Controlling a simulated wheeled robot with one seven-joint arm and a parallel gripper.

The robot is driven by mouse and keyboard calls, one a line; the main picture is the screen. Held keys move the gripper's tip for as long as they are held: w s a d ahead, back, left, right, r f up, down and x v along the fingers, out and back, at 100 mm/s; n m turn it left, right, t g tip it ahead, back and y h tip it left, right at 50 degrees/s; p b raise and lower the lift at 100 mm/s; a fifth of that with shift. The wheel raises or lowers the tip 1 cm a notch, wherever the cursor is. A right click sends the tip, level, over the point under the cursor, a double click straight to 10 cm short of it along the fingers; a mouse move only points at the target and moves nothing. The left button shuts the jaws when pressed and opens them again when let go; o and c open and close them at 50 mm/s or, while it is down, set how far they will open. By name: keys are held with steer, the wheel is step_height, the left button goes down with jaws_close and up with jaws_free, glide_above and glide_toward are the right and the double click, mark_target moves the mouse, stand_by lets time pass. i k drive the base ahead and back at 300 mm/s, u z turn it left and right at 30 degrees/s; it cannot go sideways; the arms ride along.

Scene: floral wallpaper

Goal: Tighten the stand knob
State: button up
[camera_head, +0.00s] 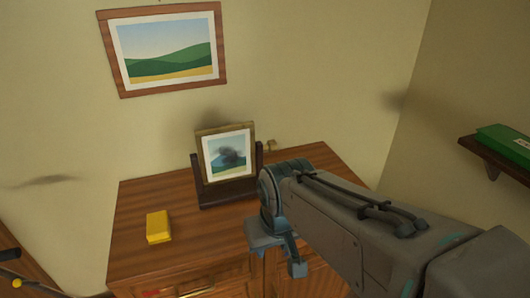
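A small framed picture (228,155) sits in a dark wooden stand (226,192) on the dresser. A small brass-coloured piece (271,145), which looks like the stand knob, shows at the stand's upper right side. It is too small to tell how far in it sits. My gripper (279,259) is in front of and below the stand, over the dresser's front right part, apart from the knob. It points down and toward the front. Nothing shows in it. My arm hides part of the gripper and the dresser's right side, so the gap between the fingers is unclear.
A yellow block (158,227) lies on the left of the wooden dresser top (135,205). A landscape picture (165,50) hangs on the wall above. A shelf (490,158) with a green box (508,142) juts from the right wall. The dresser top around the block is free.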

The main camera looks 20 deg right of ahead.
mark_target(272, 145)
steer(key=k, duration=0.55)
steer(key=z, duration=0.85)
steer(key=i, duration=1.15)
steer(key=u, duration=0.3)
